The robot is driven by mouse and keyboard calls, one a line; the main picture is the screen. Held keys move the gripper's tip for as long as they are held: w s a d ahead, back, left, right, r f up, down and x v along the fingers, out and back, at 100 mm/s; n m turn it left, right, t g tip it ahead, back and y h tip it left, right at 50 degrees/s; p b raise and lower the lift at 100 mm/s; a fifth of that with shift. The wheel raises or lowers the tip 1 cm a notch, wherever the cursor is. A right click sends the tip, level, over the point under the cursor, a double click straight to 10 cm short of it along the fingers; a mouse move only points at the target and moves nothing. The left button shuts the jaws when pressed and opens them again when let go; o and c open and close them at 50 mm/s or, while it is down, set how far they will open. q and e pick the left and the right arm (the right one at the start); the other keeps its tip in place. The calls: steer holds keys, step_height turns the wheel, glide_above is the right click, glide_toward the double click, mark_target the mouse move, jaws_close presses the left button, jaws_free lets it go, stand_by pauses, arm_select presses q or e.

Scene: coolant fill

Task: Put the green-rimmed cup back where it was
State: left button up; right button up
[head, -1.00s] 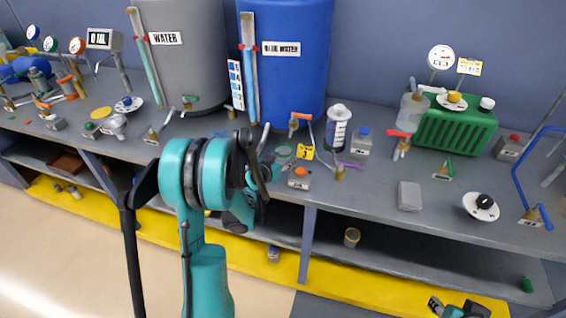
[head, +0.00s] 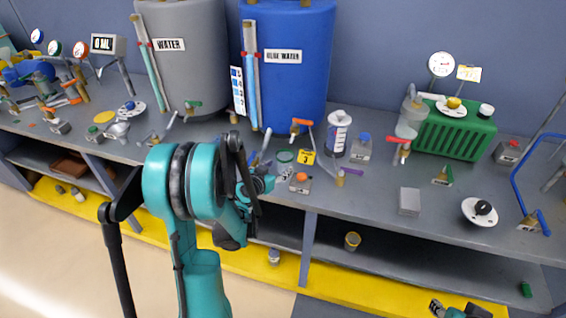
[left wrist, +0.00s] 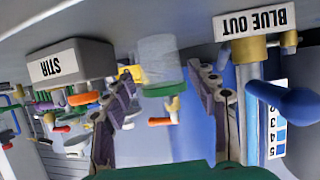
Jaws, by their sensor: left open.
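The clear cup with a green rim (left wrist: 158,62) stands on the bench, upside down in the left wrist view because that picture is inverted. In the head view its green ring (head: 285,156) shows beside the yellow "3" tag. My left gripper (left wrist: 163,112) is open, its two dark fingers on either side of the cup in the picture with gaps to it. In the head view the left gripper (head: 274,164) is low over the bench, partly hidden by my own arm. My right gripper (head: 459,310) is at the bottom edge, cut off.
The STIR block (left wrist: 70,62) and the BLUE OUT tap (left wrist: 254,22) flank my left gripper. Behind stand the blue water tank (head: 300,90) and grey water tank (head: 185,75). Bare bench (head: 365,205) lies further right.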

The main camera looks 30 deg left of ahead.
arm_select(q)
steer(key=p+v, duration=0.1)
steer(key=v, duration=0.5)
steer(key=shift+r, duration=0.1)
steer(key=shift+s+d+r, duration=0.1)
steer(key=shift+s+d, duration=0.05)
steer(key=shift+s, duration=0.05)
steer(key=s+d+r+m+g+h, duration=0.1)
steer(key=s+d+r+g, duration=0.1)
steer(key=d, duration=0.5)
steer(key=s+d+r+g+h, duration=0.1)
steer(key=s+d+r, duration=0.15)
steer(key=d, duration=0.45)
steer(key=s+d+r+g+y, duration=0.1)
steer(key=s+d+g, duration=0.2)
steer(key=s, duration=1)
steer(key=d, duration=0.3)
steer(key=shift+s+d+g, duration=0.2)
steer(key=shift+d+g, duration=0.05)
steer(key=shift+g, duration=0.05)
steer(key=shift+r, duration=0.15)
